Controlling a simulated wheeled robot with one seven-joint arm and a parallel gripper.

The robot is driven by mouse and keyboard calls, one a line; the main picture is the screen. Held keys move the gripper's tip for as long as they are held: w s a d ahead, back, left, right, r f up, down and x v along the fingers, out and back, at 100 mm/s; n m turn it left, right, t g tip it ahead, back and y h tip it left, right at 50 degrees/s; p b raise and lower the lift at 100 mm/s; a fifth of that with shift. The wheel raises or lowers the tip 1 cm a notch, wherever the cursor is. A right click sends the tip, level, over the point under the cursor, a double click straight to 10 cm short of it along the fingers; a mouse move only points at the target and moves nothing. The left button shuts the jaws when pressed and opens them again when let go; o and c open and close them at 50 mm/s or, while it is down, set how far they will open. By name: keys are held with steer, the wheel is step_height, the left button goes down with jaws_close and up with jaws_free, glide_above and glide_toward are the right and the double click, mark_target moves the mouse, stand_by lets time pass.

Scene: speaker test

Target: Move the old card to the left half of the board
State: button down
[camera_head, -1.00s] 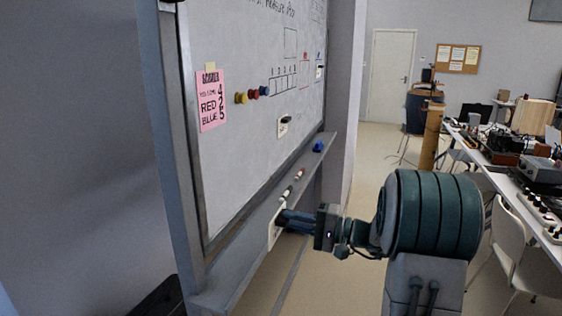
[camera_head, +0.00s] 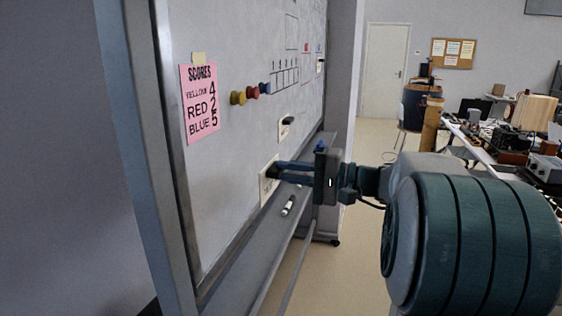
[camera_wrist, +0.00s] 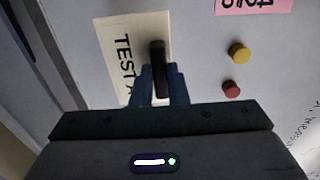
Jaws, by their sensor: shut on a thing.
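A cream card (camera_head: 267,187) with a dark block on it is at the lower part of the whiteboard (camera_head: 232,165), below the pink score sheet. In the wrist view the card (camera_wrist: 117,42) shows black letters reading "TEST A", partly hidden by my fingers. My gripper (camera_head: 277,172) is shut on the dark block (camera_wrist: 157,68) on the card. I cannot tell whether the card touches the board. A second pale card (camera_head: 284,131) with a dark block is farther along the board.
A pink score sheet (camera_head: 200,104) is on the near left of the board. Yellow, red and blue round magnets (camera_head: 252,93) sit to its right. A ledge (camera_head: 262,232) with a marker (camera_head: 288,206) runs below the board. A cluttered table (camera_head: 497,160) stands at the right.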

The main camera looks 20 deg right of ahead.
steer(key=shift+p+x, duration=0.3)
steer(key=shift+x, duration=3.6)
steer(key=shift+w+a+r, duration=0.1)
steer(key=shift+w+a, duration=0.3)
steer(key=shift+a, duration=0.05)
steer(key=c, duration=0.9)
jaws_free()
steer(key=shift+c, duration=0.2)
steer(key=shift+b+v, duration=1.25)
steer(key=shift+v, duration=2.3)
